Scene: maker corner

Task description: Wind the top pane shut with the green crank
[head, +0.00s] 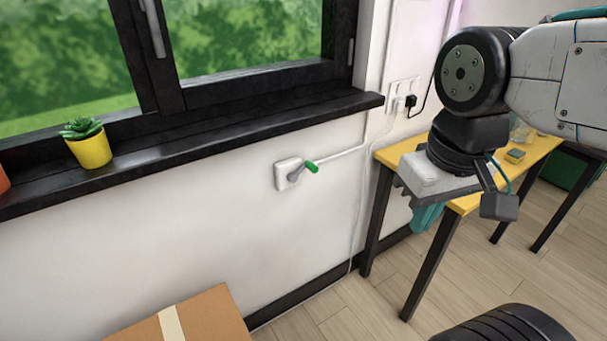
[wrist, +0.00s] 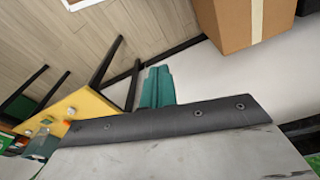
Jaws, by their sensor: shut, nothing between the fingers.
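The crank (head: 294,174) has a grey arm and a green handle (head: 312,167), on a white wall plate below the window sill in the head view. The handle points right. The window (head: 240,40) shows only its lower part, so I cannot tell how the top pane stands. My gripper (head: 427,217) hangs right of the crank, apart from it, partly hidden by my wrist. In the wrist view its teal fingers (wrist: 157,86) are together and empty. The crank does not show in the wrist view.
A black sill (head: 200,137) juts out above the crank and holds a yellow plant pot (head: 90,149). A yellow-topped table (head: 395,154) stands at right. A cardboard box (head: 205,318) is on the floor below. The wall around the crank is clear.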

